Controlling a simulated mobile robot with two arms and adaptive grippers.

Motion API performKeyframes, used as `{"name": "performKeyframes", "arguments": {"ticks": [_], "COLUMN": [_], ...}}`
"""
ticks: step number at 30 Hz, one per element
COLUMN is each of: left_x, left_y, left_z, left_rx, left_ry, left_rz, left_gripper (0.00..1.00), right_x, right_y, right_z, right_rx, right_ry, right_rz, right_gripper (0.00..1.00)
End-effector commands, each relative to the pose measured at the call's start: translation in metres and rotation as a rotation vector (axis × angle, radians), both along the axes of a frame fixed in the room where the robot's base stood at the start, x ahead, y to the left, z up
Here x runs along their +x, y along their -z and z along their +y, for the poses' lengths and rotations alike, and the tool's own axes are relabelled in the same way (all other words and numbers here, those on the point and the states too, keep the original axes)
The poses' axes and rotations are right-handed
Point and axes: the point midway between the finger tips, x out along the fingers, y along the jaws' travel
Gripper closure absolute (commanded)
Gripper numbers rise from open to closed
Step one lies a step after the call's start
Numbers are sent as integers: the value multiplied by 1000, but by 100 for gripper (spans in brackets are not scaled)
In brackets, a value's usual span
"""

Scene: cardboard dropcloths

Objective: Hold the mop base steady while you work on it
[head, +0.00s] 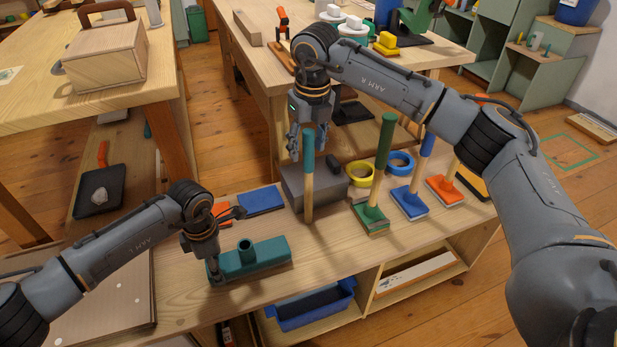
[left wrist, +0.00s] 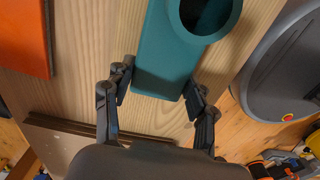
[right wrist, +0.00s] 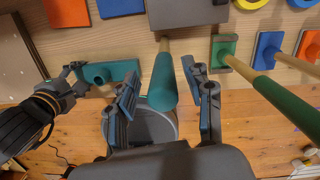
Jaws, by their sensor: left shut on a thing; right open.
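The teal mop base (head: 262,264) lies flat on the workbench, its round socket (head: 246,246) facing up. My left gripper (head: 216,272) is shut on the base's left end; in the left wrist view its fingers flank the teal base (left wrist: 165,60). A wooden handle with a teal top (head: 308,185) stands upright at the front of a grey block (head: 332,185), apart from the base. My right gripper (head: 299,145) is open at the handle's top. In the right wrist view the teal-topped handle (right wrist: 163,85) shows between the open fingers. The handle's lower end is partly hidden there.
Green (head: 371,218), blue (head: 410,203) and orange (head: 445,191) mops with upright handles stand to the right. Yellow (head: 359,174) and blue (head: 400,163) tape rolls lie behind them. A blue pad (head: 262,200) lies behind the base. Bare bench shows between base and green mop.

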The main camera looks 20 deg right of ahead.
Motion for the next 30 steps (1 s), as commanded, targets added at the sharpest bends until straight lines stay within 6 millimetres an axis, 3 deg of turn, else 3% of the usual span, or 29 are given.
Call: {"name": "performKeyframes", "arguments": {"ticks": [6,14,15,22,30], "left_x": [0,0,0,0,0], "left_y": [0,0,0,0,0], "left_z": [0,0,0,0,0], "left_rx": [-1,0,0,0,0], "left_ry": [0,0,0,0,0], "left_rz": [0,0,0,0,0], "left_gripper": [72,72,72,72,72], "right_x": [5,6,6,6,6], "right_y": [34,41,41,41,41], "right_z": [-3,-3,-3,-3,-3], "right_rx": [-1,-1,-1,0,0], "right_ry": [0,0,0,0,0], "right_rz": [5,2,2,2,1], "right_gripper": [49,49,51,98,100]}}
